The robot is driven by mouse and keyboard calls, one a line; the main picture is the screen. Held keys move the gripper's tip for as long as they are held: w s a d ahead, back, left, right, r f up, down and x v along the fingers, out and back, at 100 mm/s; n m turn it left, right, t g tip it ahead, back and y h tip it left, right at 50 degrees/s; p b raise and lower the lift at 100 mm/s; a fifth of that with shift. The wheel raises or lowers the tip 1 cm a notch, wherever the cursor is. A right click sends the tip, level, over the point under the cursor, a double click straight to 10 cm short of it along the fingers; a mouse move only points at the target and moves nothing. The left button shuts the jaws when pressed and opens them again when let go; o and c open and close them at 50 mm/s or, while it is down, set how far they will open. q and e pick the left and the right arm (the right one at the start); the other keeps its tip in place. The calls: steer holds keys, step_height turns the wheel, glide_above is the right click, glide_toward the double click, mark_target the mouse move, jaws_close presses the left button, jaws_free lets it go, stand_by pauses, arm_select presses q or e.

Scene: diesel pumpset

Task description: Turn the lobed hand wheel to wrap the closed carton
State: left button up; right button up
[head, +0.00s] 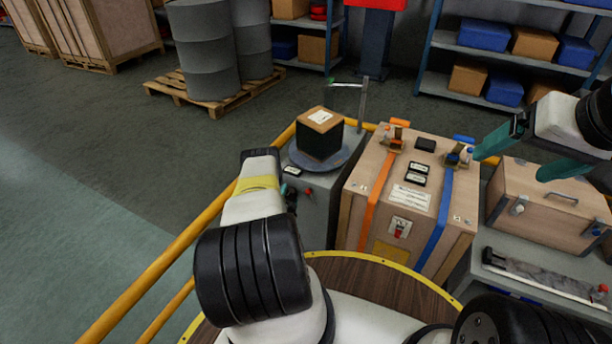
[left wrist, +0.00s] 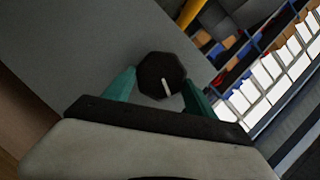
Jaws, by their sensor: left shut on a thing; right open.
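The closed carton (head: 319,119) sits on a round grey turntable (head: 345,168) on a grey cabinet. It has a brown top with a white label, and its visible sides look dark, as if covered in film. The lobed hand wheel (left wrist: 158,65) is black with a white mark and shows in the left wrist view. My left gripper (left wrist: 160,78) has its teal fingers on either side of the wheel and is shut on it. In the head view my left arm mostly hides this spot. My right gripper (head: 532,156) is open and empty at the right, above the wooden cases.
A wooden crate (head: 386,170) with orange and blue straps stands right of the turntable. A latched wooden case (head: 540,205) is further right. A yellow rail (head: 165,258) runs along the left. A thin post (head: 362,105) stands behind the carton. The floor at left is clear.

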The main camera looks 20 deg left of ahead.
arm_select(q)
steer(key=shift+f+m+t, duration=0.1)
steer(key=shift+m+t, duration=0.2)
steer(key=shift+m, duration=0.3)
steer(key=o, duration=1.4)
steer(key=shift+s, duration=0.1)
steer(key=v, duration=0.7)
steer(key=shift+s+d, duration=0.25)
steer(key=shift+s, duration=0.05)
